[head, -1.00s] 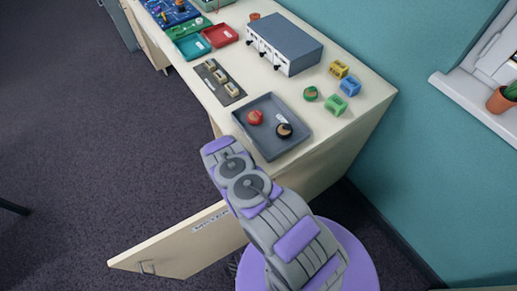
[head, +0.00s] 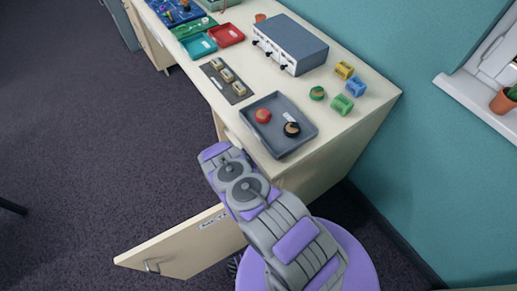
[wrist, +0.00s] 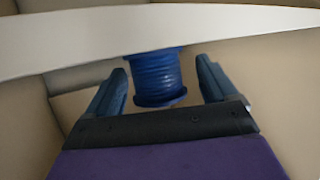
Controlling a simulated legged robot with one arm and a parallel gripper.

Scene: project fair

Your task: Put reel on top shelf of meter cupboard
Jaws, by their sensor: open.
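In the wrist view a blue reel (wrist: 155,76) with ribbed sides and a wider lower rim stands between the two fingers of my gripper (wrist: 160,88). The fingers are apart, with a visible gap on each side of the reel. A pale shelf edge (wrist: 90,42) crosses the picture above it; the reel's top meets this edge and cannot be seen. Beige cupboard walls (wrist: 270,80) surround the gripper. In the head view the meter cupboard's door (head: 180,245), with a partly hidden label, stands open under the table; my arm hides the opening, my gripper and the reel.
On the table (head: 350,125) above are a grey tray (head: 262,138) with two round items, a grey-blue box (head: 290,45), coloured blocks (head: 343,70), and red (head: 227,35) and teal (head: 198,46) trays. A plant pot (head: 503,100) stands on the right sill. The floor (head: 80,150) at left is clear.

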